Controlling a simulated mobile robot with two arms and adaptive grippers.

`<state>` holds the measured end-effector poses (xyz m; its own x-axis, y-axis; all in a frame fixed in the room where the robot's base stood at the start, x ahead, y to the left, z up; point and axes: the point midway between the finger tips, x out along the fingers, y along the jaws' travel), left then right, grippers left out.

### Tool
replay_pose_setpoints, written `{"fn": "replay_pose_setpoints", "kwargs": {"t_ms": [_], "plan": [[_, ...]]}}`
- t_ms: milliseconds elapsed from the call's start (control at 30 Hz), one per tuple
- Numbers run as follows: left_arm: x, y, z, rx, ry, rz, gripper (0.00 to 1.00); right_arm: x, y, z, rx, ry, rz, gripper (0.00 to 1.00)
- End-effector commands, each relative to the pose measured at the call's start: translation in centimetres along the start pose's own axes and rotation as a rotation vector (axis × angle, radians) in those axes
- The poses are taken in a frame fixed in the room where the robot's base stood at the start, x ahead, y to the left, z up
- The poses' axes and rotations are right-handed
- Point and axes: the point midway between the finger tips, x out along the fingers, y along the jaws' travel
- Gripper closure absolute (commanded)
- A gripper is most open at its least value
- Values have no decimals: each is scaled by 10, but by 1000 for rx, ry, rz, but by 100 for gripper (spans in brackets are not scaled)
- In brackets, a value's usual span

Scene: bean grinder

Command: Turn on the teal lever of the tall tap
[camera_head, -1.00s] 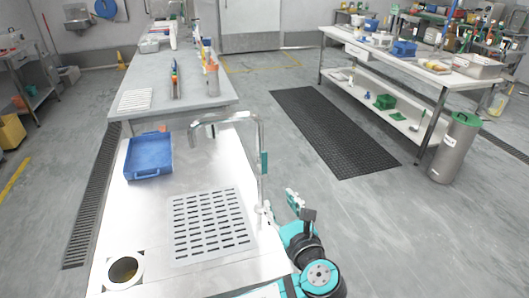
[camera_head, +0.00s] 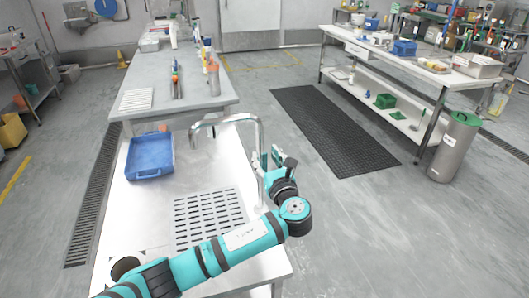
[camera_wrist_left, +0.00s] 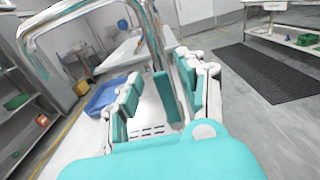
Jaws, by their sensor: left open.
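The tall tap (camera_head: 259,140) is a chrome gooseneck at the right edge of the steel counter, its spout bent to the left. Its teal lever (camera_head: 264,162) hangs upright along the post; in the left wrist view the lever (camera_wrist_left: 166,97) shows between my finger pads, with gaps beside it. My left gripper (camera_head: 276,158) is open, right beside the lever; its two teal-padded fingers also show in the left wrist view (camera_wrist_left: 160,90). It does not appear to grip anything. My right gripper is not in view.
A blue tray (camera_head: 149,157) lies on the counter's far left. A slotted drain plate (camera_head: 208,210) and a round hole (camera_head: 125,267) are partly covered by my left arm. A grey table (camera_head: 150,112) stands behind. Floor right of the counter is free up to a black mat (camera_head: 330,130).

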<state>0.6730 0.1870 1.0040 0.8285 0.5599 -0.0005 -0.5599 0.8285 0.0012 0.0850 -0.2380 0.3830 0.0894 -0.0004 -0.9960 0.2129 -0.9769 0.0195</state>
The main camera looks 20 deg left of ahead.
Motion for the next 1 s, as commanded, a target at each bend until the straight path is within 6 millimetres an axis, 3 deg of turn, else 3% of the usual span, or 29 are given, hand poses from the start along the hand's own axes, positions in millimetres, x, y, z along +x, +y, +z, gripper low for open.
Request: {"fn": "replay_pose_setpoints", "kwargs": {"t_ms": [200,500,800,1000], "plan": [[19,0,0,0,-1,0,60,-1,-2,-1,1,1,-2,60],[21,0,0,-1,0,-1,60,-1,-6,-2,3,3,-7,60],[21,0,0,-1,0,-1,98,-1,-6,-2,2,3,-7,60],[21,0,0,0,1,-1,100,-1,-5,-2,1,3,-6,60]]}}
